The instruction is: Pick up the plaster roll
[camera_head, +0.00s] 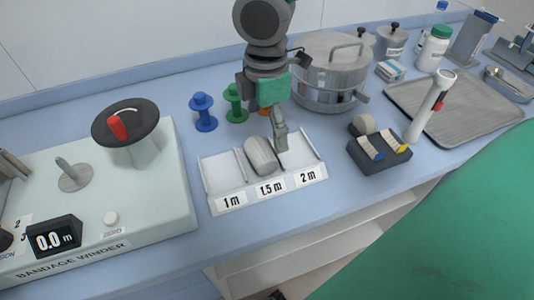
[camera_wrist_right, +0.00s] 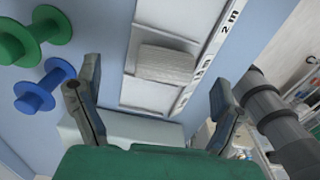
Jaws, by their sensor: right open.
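A pale grey, textured roll (camera_head: 261,156), possibly the plaster roll, lies in the middle compartment, marked 1.5 m, of a white three-part tray (camera_head: 229,201). My right gripper (camera_head: 279,136) is above the tray, with a fingertip close to the far right end of the roll; I cannot tell whether it touches. In the right wrist view the roll (camera_wrist_right: 165,63) lies ahead of the open, empty fingers (camera_wrist_right: 154,90), which are spread wider than the roll. My left gripper is not in view.
A bandage winder (camera_head: 170,215) stands left of the tray. Blue (camera_head: 203,112) and green (camera_head: 236,103) spools and a steel pot (camera_head: 331,72) stand behind.

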